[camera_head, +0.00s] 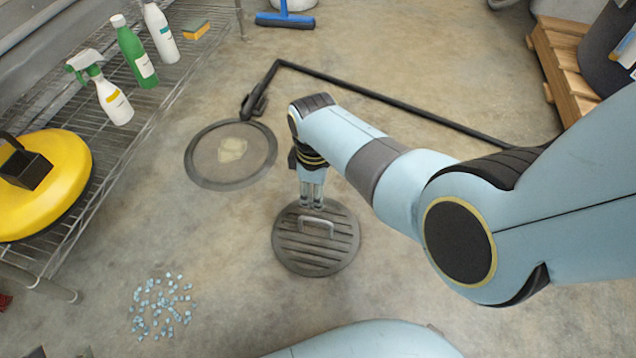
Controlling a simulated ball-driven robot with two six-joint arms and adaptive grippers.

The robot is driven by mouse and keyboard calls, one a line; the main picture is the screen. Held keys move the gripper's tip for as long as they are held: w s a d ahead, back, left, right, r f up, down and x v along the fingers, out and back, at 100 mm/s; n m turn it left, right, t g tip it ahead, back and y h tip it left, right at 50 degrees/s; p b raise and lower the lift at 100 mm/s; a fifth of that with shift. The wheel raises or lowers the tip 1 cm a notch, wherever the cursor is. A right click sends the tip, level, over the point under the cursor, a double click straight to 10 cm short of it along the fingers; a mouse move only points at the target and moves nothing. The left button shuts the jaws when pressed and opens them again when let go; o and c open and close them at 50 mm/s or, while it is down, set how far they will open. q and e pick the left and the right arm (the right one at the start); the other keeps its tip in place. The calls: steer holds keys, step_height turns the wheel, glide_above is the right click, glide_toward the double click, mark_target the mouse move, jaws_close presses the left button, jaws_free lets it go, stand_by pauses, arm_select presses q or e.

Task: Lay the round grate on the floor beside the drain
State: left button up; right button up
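The round grate (287,246) is a dark grey slatted disc with a light bow handle (317,224) on top. It looks flat on the concrete floor, below and right of the drain, with a strip of floor between them. The drain (205,157) is a round dark-rimmed area with a pale beige patch inside. My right gripper (312,205) points down over the grate's far part, just beyond the handle. Its two fingers are apart, with nothing seen between them. Its arm comes in from the right. My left gripper is not in view.
A black pipe (390,101) runs from near the drain to the right. Small blue-white pellets (161,307) lie at lower left. A wire rack (98,140) with bottles and a yellow round item (62,185) stands left. A wooden pallet (562,75) is upper right.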

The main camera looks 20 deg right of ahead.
steer(key=s+d+r+m+t, duration=0.2)
steer(key=s+d+m+t, duration=0.3)
steer(key=s+d, duration=0.6)
steer(key=s+r+m+t, duration=0.1)
steer(key=s+r+m, duration=0.1)
steer(key=s+r, duration=0.3)
steer(key=s+r+m+t, duration=0.1)
steer(key=s+r+m, duration=0.2)
steer(key=s+r, duration=0.3)
step_height(320, 180, up, 5)
steer(key=shift+s+d+r+t, duration=0.1)
steer(key=shift+s+d+t, duration=0.1)
steer(key=shift+t, duration=0.1)
